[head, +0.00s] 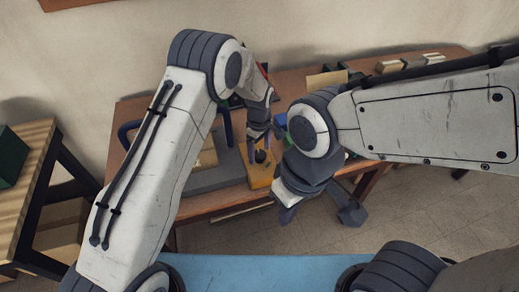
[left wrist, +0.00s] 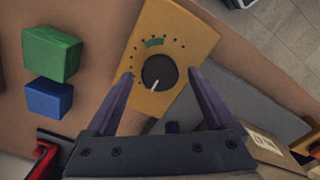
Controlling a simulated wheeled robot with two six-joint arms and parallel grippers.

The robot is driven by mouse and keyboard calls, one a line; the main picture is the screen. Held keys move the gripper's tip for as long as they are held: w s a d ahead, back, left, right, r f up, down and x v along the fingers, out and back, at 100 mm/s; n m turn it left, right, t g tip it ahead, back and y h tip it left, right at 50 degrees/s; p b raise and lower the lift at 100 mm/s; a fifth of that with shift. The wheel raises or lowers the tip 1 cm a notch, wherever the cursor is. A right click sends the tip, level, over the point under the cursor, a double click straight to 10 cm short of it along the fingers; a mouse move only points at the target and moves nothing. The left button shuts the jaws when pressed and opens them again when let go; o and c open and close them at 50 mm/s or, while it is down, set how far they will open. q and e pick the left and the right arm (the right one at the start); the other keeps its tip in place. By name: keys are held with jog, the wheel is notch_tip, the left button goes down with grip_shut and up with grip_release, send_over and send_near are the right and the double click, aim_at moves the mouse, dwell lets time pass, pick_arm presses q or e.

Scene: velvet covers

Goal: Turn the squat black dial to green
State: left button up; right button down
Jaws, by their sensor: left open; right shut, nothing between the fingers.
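The squat black dial (left wrist: 159,73) sits on an orange-yellow panel (left wrist: 193,35) in the left wrist view. Its white pointer mark points down and slightly left in that view. A green mark (left wrist: 154,43) lies on the scale at the opposite side, among black dots. My left gripper (left wrist: 160,80) is open, with one finger on each side of the dial; I cannot tell whether they touch it. In the head view the panel (head: 261,176) shows below my left gripper (head: 263,136). My right gripper (head: 349,211) is shut and empty, in front of the table's edge.
A green block (left wrist: 52,52) and a blue block (left wrist: 49,97) lie beside the panel. A grey slab (left wrist: 245,115) adjoins its other side. Several small items (head: 405,62) stand at the table's back right. A wooden stand (head: 35,150) with a dark green box is at the left.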

pick_arm(q)
jog(key=shift+f, duration=0.3)
jog(key=c, duration=1.4)
